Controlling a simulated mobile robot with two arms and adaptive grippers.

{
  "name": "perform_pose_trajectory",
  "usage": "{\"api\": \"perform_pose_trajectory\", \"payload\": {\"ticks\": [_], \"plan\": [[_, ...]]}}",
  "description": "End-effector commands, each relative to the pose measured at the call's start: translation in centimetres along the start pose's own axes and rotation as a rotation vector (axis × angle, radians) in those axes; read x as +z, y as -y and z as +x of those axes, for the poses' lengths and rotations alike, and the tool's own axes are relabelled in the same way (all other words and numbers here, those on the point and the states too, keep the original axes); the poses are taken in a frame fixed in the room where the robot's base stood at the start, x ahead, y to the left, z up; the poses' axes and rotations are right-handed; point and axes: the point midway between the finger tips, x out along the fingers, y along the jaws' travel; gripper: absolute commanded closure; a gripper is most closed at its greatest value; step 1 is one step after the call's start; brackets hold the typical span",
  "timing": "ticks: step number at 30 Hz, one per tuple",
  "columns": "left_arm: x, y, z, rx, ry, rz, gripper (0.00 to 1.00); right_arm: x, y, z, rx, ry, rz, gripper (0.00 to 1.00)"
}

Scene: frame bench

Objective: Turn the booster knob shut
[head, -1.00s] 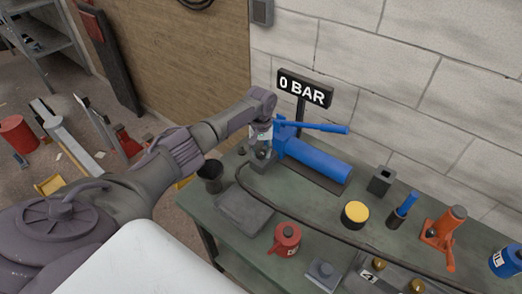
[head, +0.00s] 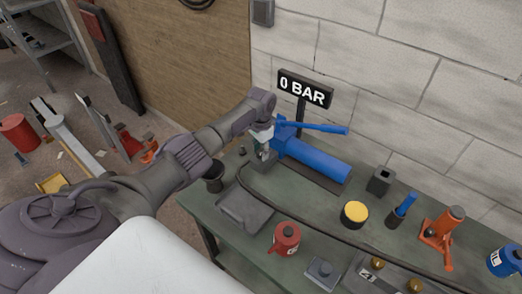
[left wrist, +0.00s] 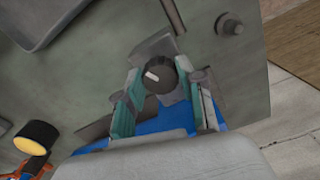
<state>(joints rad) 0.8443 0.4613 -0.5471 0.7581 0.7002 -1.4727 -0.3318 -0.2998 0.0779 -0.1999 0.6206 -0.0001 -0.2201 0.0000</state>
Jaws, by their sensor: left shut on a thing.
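The booster knob (left wrist: 160,75) is a round dark knob with a white mark, seen in the left wrist view between my gripper's fingers. My left gripper (left wrist: 160,92) has its fingers on both sides of the knob and is shut on it. In the head view my left gripper (head: 262,152) points down at the left end of the blue pump (head: 315,160), and the knob is hidden there. The sign (head: 304,89) behind the pump reads 0 BAR. My right gripper is not in view.
A red oil can (head: 286,238), a yellow-topped puck (head: 355,213), a dark square block (head: 381,180) and an orange jack (head: 441,235) stand on the green bench. A grey tray (head: 243,207) lies near its front left. A black hose crosses the bench.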

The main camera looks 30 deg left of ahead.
Motion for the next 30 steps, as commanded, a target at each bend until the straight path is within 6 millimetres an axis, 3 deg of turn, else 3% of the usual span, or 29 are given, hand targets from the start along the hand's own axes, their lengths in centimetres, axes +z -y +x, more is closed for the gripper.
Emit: {"api": "perform_pose_trajectory", "payload": {"ticks": [15,30], "plan": [[-0.09,0.03,-0.03,0.0,-0.002,0.361,0.96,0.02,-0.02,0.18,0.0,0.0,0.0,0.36],[-0.12,0.04,-0.07,-0.001,-0.003,0.44,0.96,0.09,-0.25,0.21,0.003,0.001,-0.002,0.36]]}}
